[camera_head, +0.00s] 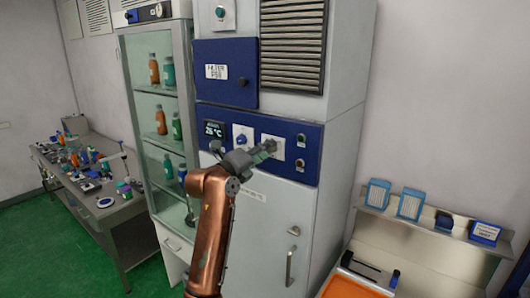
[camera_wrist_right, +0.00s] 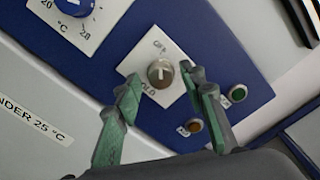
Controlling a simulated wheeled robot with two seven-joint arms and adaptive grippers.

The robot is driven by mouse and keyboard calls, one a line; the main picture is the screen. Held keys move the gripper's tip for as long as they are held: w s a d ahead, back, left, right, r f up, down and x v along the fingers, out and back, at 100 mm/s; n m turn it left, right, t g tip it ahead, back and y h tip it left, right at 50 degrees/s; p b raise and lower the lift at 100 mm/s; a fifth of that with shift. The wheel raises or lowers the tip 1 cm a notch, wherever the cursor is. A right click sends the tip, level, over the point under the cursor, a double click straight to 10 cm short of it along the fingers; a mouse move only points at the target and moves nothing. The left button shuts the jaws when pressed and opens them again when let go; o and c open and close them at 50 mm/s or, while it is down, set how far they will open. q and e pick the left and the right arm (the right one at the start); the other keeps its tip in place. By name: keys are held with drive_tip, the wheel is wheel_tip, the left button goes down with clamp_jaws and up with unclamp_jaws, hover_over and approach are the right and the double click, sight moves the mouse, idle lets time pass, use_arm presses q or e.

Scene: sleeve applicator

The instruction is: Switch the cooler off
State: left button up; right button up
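The cooler's blue control panel (camera_head: 232,115) is on the front of the tall grey cabinet. On it, a white plate carries a grey rotary knob (camera_wrist_right: 160,73). "OFF" is printed above the knob and another label, seemingly "COLD", at its lower left. The knob's light mark points roughly up in the wrist view; its exact setting is hard to tell. My right gripper (camera_head: 268,149) is at the panel, hiding the knob in the head view. In the wrist view its green-padded fingers (camera_wrist_right: 163,85) are apart, one each side of the knob, contact unclear. My left gripper is out of view.
A display (camera_head: 213,129) reads about 26 °C, beside a blue temperature dial (camera_wrist_right: 75,7). A green button (camera_wrist_right: 237,93) and an amber one (camera_wrist_right: 193,126) are close to the fingers. A glass-fronted bottle cabinet (camera_head: 135,100) stands left; a steel bench (camera_head: 420,245) stands right.

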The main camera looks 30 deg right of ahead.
drive_tip(key=v, duration=1.2)
idle(0.4)
